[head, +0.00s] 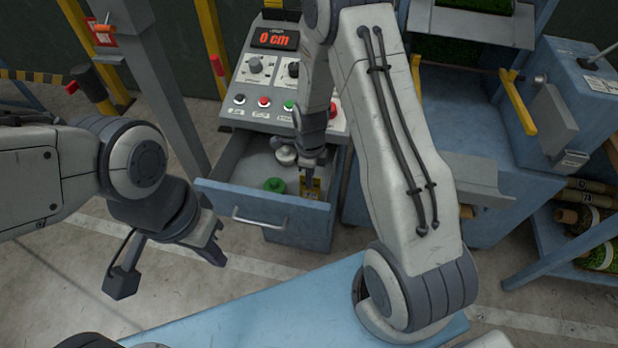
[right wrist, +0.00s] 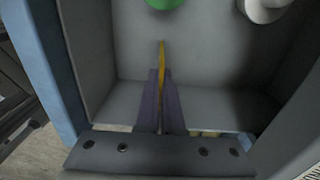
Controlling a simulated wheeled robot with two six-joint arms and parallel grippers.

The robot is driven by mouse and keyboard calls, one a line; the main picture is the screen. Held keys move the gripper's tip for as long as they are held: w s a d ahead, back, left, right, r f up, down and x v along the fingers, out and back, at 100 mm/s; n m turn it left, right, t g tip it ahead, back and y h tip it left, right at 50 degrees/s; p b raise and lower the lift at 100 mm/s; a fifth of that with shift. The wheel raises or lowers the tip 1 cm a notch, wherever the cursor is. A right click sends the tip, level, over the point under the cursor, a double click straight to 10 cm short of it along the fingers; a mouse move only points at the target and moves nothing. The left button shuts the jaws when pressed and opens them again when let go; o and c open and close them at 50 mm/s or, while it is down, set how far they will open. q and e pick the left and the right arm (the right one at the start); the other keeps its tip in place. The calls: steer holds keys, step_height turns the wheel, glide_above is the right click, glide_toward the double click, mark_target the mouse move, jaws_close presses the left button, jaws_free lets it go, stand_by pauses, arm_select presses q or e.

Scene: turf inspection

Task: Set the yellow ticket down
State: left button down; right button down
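The yellow ticket (head: 311,190) is upright between the fingers of my right gripper (head: 308,178), inside the open drawer (head: 262,206). In the right wrist view the ticket (right wrist: 162,58) shows edge-on as a thin yellow strip, and my right gripper's fingers (right wrist: 161,98) are shut on it. Whether its lower edge touches the drawer floor, I cannot tell. My left gripper (head: 168,268) is open and empty, left of the drawer and in front of it.
A green round object (head: 275,184) and a pale knob-like object (head: 285,155) are in the drawer, beyond the ticket. The control panel (head: 262,88) above reads 0 cm. A blue bench (head: 480,160) stands right, a shelf with rolls (head: 590,215) farther right.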

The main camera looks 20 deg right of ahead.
steer(key=shift+f, duration=0.2)
steer(key=c, duration=1.1)
jaws_free()
steer(key=shift+o, duration=0.2)
step_height(320, 180, up, 12)
steer(key=b, duration=0.1)
steer(key=s+a+r+n, duration=0.7)
steer(key=s+a+n, duration=0.25)
steer(key=n, duration=0.45)
steer(key=s+a+r+n, duration=0.1)
steer(key=s+a+n, duration=0.1)
steer(key=s+n, duration=0.5)
steer(key=s+a+r+n+y, duration=0.1)
steer(key=s+a+r+n, duration=0.1)
steer(key=s+n, duration=0.5)
steer(key=a+n, duration=0.1)
steer(key=n, duration=0.3)
steer(key=shift+r, duration=0.15)
